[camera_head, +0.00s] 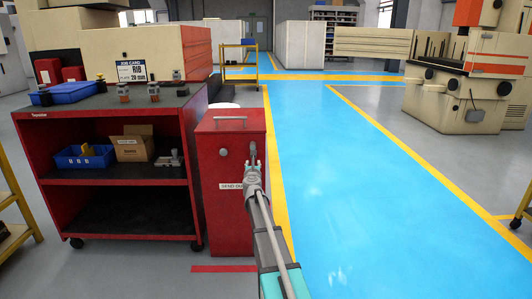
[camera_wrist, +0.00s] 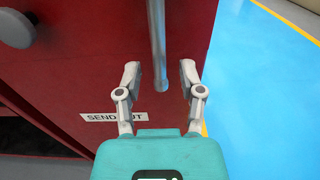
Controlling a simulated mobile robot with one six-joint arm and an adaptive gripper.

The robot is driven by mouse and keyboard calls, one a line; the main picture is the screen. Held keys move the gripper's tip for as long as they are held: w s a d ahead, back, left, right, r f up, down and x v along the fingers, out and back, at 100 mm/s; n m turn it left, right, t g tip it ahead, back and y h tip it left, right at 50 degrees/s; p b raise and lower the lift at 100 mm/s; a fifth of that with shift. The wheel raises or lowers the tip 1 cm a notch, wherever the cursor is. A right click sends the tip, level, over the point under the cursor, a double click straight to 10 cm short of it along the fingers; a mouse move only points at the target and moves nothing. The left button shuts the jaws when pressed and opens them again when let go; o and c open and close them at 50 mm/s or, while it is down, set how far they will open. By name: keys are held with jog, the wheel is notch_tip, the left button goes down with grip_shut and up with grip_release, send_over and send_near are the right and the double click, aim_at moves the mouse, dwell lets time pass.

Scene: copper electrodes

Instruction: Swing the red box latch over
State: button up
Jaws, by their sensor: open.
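The red box (camera_head: 222,228) stands on the floor beside the cart, with a grey handle on its lid. Its latch (camera_head: 252,150) is a thin grey bar hanging nearly upright on the front, near the right edge. In the wrist view the latch (camera_wrist: 157,40) comes down from the top, and its rounded lower end lies between my fingertips in the picture. My gripper (camera_head: 252,168) is open in front of the box; the wrist view shows its two fingers (camera_wrist: 160,72) spread on either side of the bar, with gaps. I cannot tell the exact depth between them.
A round grey knob (camera_wrist: 16,28) sits left of the latch. A "SEND OUT" label (camera_wrist: 113,115) is lower on the front. A red cart (camera_head: 115,182) with bins and electrodes stands close on the left. The blue walkway (camera_head: 350,190) on the right is clear.

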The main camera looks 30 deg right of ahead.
jog(key=shift+w+d, duration=0.2)
jog(key=shift+w, duration=0.15)
dwell(0.4)
grip_shut()
